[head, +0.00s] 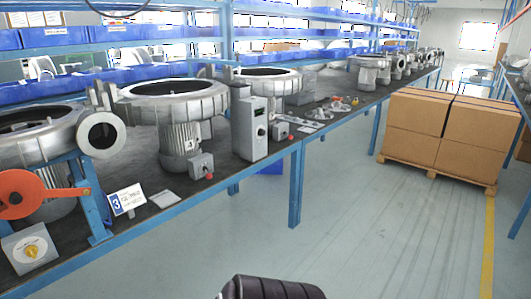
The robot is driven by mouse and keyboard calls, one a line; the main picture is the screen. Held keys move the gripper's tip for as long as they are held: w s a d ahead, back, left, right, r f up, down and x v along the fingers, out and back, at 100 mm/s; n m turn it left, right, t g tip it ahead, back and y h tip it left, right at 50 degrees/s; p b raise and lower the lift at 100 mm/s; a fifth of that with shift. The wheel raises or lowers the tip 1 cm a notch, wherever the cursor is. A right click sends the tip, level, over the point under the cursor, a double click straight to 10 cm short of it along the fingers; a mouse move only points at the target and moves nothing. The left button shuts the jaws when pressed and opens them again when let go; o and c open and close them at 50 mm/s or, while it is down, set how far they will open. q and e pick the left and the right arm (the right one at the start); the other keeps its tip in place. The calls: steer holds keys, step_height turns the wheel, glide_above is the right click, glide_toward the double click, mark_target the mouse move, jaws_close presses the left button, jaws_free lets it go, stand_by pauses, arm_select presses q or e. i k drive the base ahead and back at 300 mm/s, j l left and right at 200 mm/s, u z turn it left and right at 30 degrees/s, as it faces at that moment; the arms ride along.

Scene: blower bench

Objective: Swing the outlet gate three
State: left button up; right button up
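A round red-orange plate (22,194) with a dark hub is at the left edge, partly cut off. A lever with an orange end reaches right from it to a blue post (90,200). A white sign with a blue "3" (127,200) stands just right of the post. I take the plate and lever to be outlet gate three. Behind them is a grey blower (40,135) with a round outlet flange (101,134) facing me. Neither gripper's fingers show in the head view.
More blowers (172,100) and a grey control cabinet (252,128) stand along the bench. Stacked cartons (440,130) on a pallet are at the right. The floor (320,220) between is clear.

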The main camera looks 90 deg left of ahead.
mark_target(22, 192)
steer(key=u, duration=4.3)
